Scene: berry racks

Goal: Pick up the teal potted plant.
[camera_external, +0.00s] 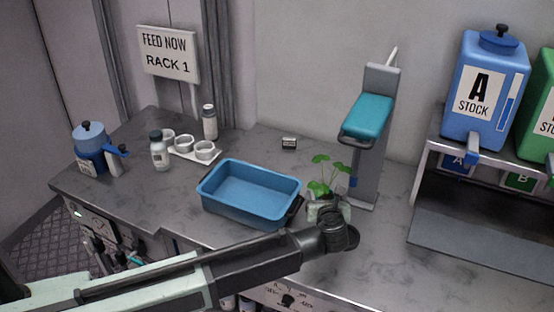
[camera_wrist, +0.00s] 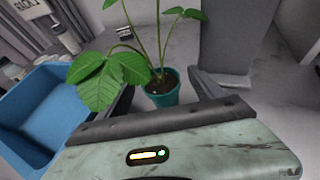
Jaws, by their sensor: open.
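The teal potted plant shows as green leaves (camera_external: 322,186) in the external view, right of the blue tub; its pot is mostly hidden there behind my gripper (camera_external: 328,208). In the wrist view the teal pot (camera_wrist: 163,96) stands upright on the counter, with dark soil, thin stems and broad leaves. My gripper (camera_wrist: 166,100) is open. One dark finger shows to the right of the pot, and a leaf largely covers the left side. The pot appears between the fingers, but I cannot tell whether they touch it.
A blue tub (camera_external: 247,211) stands close on the left. A stock rack (camera_external: 424,215) with large jugs stands at right. Small cups (camera_external: 183,144) and bottles sit at back left. The right front counter is clear.

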